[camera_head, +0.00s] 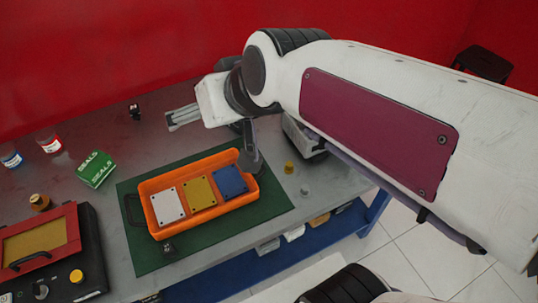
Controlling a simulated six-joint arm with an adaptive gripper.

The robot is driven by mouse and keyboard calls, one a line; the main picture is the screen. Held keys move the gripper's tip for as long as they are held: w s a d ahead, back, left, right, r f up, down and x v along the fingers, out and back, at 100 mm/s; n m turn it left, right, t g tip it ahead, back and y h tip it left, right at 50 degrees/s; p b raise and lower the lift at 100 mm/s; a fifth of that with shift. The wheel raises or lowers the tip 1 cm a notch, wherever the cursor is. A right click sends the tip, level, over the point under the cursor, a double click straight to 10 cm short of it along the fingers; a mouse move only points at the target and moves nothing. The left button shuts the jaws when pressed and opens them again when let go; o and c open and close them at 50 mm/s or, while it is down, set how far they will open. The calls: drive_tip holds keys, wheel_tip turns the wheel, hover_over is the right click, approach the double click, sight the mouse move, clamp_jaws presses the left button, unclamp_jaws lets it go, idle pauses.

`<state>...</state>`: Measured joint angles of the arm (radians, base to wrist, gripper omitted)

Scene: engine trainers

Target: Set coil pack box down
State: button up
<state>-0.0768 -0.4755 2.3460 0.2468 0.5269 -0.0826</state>
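An orange open box (158,183), which I take to be the coil pack box, sits level over the green mat (150,262). A white plate (167,206), a yellow plate (199,194) and a blue plate (230,181) lie side by side in it. A dark handle loop (131,210) shows at its left end. My gripper (250,163) points down at the box's right end, where the other handle is hidden. I cannot tell whether its fingers close on that handle, nor whether the box's underside fully touches the mat.
A green SEALS carton (96,169) and two small jars, one red-labelled (50,143), stand at left. A dark device with a red frame (45,248) is at lower left. A small yellow cylinder (289,167) stands right of the box. My arm hides part of the bench.

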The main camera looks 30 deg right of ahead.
drive_tip(key=s+d+f+g+h, duration=0.1)
drive_tip(key=s+d+f, duration=0.1)
drive_tip(key=s, duration=0.5)
drive_tip(key=s+d+f+g+h, duration=0.1)
drive_tip(key=s+d+f+g, duration=0.1)
drive_tip(key=s, duration=0.5)
drive_tip(key=shift+d+f, duration=0.8)
drive_tip(key=shift+d, duration=0.25)
